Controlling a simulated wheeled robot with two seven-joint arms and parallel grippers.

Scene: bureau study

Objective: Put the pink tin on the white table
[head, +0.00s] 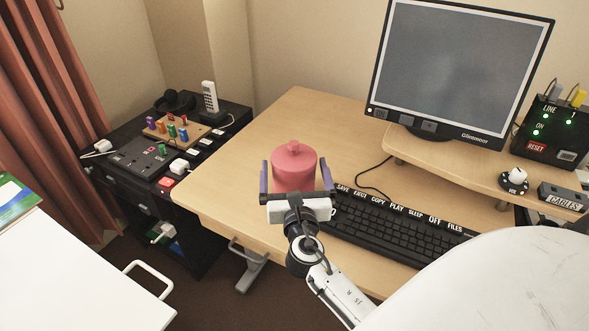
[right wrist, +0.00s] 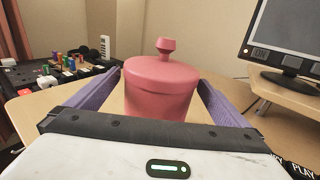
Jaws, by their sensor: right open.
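The pink tin (head: 294,166), round with a knobbed lid, stands upright on the wooden desk (head: 232,185). My right gripper (head: 295,165) is open, with one purple finger on each side of the tin. In the right wrist view the tin (right wrist: 160,88) sits between the fingers, and a gap shows on each side of it. A white tabletop (head: 70,275) with a handle at its edge is at the lower left, and I take it for the white table. My left gripper is not in view.
A black keyboard (head: 390,225) lies just right of my right gripper. A monitor (head: 455,70) stands on a raised shelf behind it. A black unit (head: 185,215) with a phone (head: 210,98) and switch panels stands left of the desk. A green book (head: 14,198) lies on the white tabletop.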

